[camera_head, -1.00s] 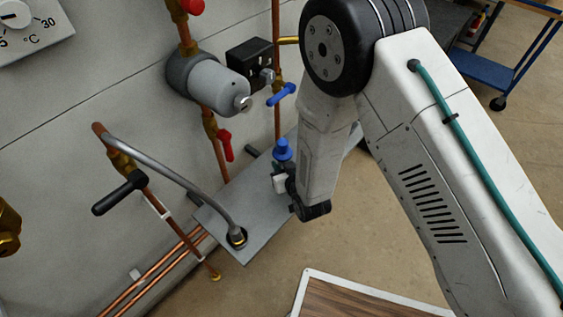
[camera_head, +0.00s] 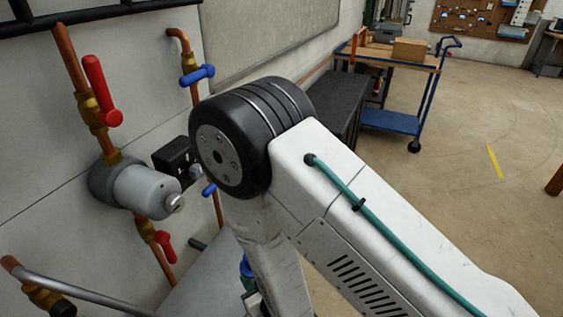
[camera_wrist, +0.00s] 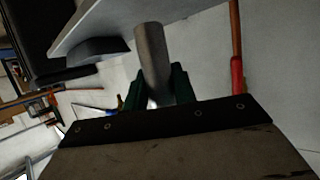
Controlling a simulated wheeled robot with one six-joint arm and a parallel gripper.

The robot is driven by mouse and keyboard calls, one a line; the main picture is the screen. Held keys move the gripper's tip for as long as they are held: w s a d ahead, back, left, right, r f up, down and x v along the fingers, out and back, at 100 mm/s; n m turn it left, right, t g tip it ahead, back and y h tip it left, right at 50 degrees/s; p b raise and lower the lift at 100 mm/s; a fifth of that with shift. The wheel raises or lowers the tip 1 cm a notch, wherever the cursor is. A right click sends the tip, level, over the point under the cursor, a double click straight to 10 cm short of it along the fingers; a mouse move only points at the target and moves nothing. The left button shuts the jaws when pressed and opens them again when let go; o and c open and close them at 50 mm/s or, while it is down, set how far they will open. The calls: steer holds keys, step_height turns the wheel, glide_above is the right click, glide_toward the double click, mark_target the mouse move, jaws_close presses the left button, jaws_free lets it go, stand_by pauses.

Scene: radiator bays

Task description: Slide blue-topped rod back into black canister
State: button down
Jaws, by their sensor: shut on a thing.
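My gripper (camera_wrist: 155,92) is shut on a plain grey rod (camera_wrist: 152,55) in the wrist view. Its dark green fingers press the rod from both sides, and the round end sticks out past the fingertips. No blue top shows on the rod there. In the head view a blue piece (camera_head: 245,268) shows beside my lower arm near the bottom edge. I cannot tell whether it is the rod's top. The fingers are out of sight in that view. I cannot make out a black canister for certain in either view.
A grey cylinder with a black collar (camera_head: 145,190), copper pipes, red handles (camera_head: 102,88) and blue handles (camera_head: 197,75) crowd the wall at the left. A grey shelf (camera_head: 195,285) lies below them. A blue trolley (camera_head: 390,122) stands behind. Floor at the right is open.

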steer(key=w+d+r+m+t+h, duration=0.1)
steer(key=w+d+r+m+h, duration=0.1)
steer(key=w+d, duration=0.5)
steer(key=w+d+r+m+t+h, duration=0.1)
steer(key=w+d+r+m+h, duration=0.1)
steer(key=w+d, duration=0.5)
steer(key=w+d+r+m+h, duration=0.1)
steer(key=w+d+h, duration=0.1)
steer(key=d, duration=0.9)
steer(key=w+d+r+m+h, duration=0.1)
steer(key=d+r+m+h, duration=0.1)
steer(key=d, duration=0.8)
steer(key=shift+w+d+r+t, duration=0.25)
steer(key=shift+w+d+t, duration=0.1)
steer(key=shift+t, duration=0.05)
